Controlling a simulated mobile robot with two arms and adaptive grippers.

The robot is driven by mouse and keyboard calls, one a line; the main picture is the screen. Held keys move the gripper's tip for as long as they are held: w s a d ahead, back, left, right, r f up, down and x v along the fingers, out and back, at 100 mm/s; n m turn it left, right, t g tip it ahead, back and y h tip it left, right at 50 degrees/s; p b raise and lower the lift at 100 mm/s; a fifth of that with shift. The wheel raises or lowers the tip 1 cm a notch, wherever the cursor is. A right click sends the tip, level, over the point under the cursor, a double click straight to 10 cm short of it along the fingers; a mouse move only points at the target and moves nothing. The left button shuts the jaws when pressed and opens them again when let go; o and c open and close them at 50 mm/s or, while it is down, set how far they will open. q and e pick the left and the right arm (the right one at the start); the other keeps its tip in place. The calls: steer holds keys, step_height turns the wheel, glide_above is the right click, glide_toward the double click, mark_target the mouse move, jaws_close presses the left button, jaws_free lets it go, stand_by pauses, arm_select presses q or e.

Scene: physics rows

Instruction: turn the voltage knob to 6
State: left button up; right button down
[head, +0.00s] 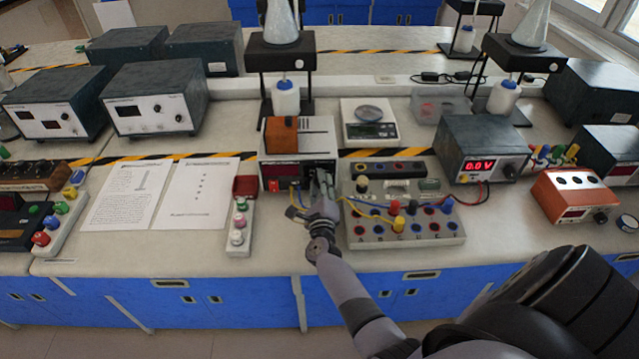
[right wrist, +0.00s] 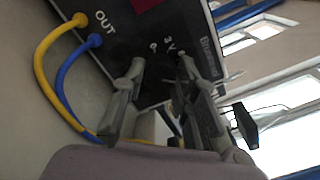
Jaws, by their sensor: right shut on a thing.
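The power supply (head: 318,145) is a light box with a dark front panel, standing in the middle of the bench. Its panel also shows in the right wrist view (right wrist: 128,45), with OUT, V and small scale marks on it. My right gripper (head: 322,178) is at the right part of this panel, shut on the voltage knob. In the right wrist view, the two fingers of my right gripper (right wrist: 160,75) reach up to the panel. The knob is hidden by the fingers, so its pointer setting cannot be read. My left gripper is not in view.
A yellow cable (right wrist: 40,75) and a blue cable (right wrist: 63,72) leave the panel beside my gripper. A grey terminal board (head: 440,238) stands close on the right, and a small switch strip (head: 238,215) on the left. Paper sheets (head: 130,197) lie further left.

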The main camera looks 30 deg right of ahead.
steer(key=n, duration=0.3)
steer(key=shift+n+p, duration=0.35)
steer(key=shift+n, duration=0.05)
steer(key=shift+n+p, duration=0.35)
steer(key=shift+n, duration=1.55)
steer(key=c, duration=1.2)
jaws_free()
steer(key=shift+c, duration=0.2)
